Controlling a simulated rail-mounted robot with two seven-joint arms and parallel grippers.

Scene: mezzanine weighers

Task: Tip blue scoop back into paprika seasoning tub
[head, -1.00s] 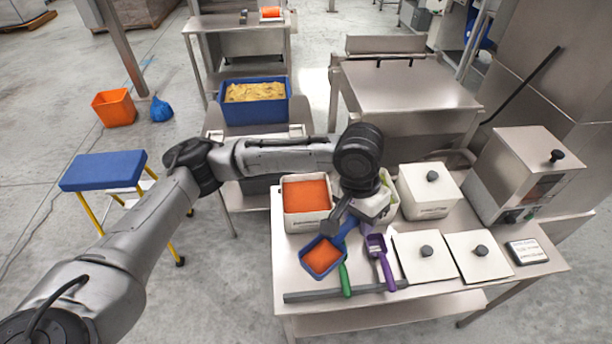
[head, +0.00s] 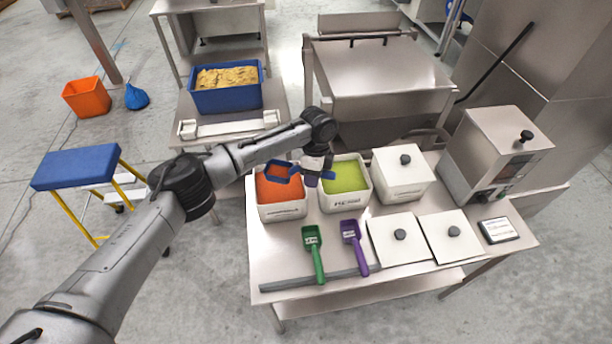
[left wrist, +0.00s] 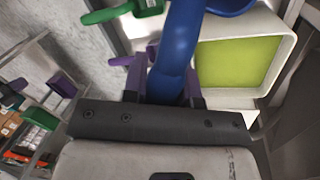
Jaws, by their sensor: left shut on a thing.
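The paprika tub (head: 282,211) is a white square tub filled with orange powder, at the left of the tub row. The blue scoop (head: 276,178) is above this tub, and whether powder is left in it is hard to tell. My left gripper (head: 311,175) is shut on the blue scoop's handle, between the orange tub and the green-filled tub. In the left wrist view the blue handle (left wrist: 177,55) runs up from between the fingers (left wrist: 167,92), with part of the bowl at the top edge. My right gripper is not in view.
The tub of green powder (head: 346,199) stands just right of the paprika tub, then a lidded tub (head: 401,190). A green scoop (head: 313,250), a purple scoop (head: 354,245) and two loose lids (head: 397,255) lie in front. A metal box (head: 490,160) stands at the right.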

